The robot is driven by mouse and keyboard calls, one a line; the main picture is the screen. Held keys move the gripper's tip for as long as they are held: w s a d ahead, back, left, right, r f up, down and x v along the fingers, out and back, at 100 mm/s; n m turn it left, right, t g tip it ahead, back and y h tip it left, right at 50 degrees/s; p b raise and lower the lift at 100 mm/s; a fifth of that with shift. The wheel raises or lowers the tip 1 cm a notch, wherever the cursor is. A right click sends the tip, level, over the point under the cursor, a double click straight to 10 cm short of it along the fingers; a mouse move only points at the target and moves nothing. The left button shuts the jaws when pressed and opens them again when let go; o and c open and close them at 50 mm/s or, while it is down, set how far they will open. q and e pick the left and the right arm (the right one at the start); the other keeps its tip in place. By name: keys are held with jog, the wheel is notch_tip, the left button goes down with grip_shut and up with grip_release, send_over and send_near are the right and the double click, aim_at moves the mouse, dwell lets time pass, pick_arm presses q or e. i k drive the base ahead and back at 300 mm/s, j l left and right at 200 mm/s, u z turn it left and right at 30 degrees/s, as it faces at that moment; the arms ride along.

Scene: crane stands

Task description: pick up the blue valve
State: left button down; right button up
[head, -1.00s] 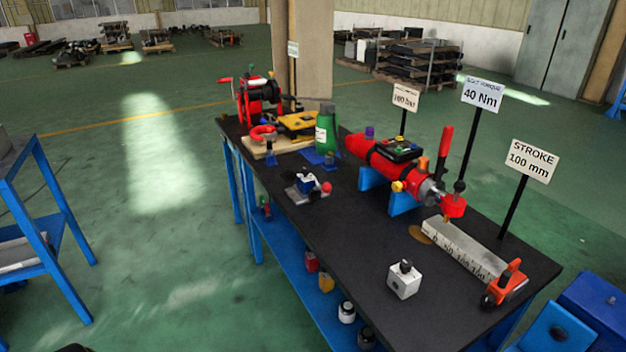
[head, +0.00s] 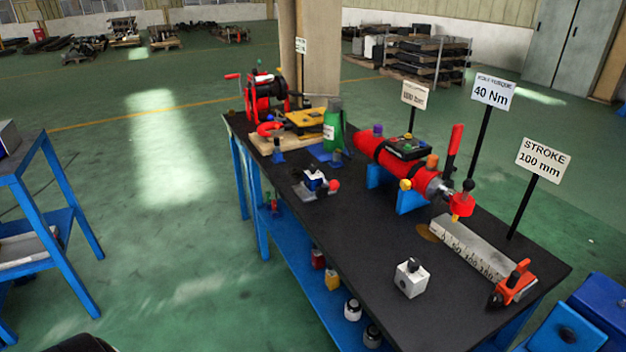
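A small blue block-shaped part (head: 315,179) with a white side and a dark top sits on a grey base on the black workbench (head: 365,246). A red knob (head: 333,186) is at its right. It looks like the blue valve, but it is too small to be sure. It stands left of the red cylinder (head: 402,166), with nothing touching it from above. Neither of my grippers is in view.
A white block (head: 411,278), a grey ruler bar (head: 472,245) and an orange clamp (head: 514,287) lie on the near part of the bench. A green bottle (head: 333,127) and a red winch (head: 266,97) stand farther back. Open green floor (head: 165,255) is at left.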

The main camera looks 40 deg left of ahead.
aim_at(311, 181)
jog(key=i+j, duration=0.1)
jog(key=j, duration=0.45)
jog(key=i+j+z, duration=0.1)
jog(key=j, duration=0.45)
jog(key=i+j, duration=0.1)
jog(key=j, duration=0.45)
jog(key=i+j+z, duration=0.1)
jog(key=j, duration=0.45)
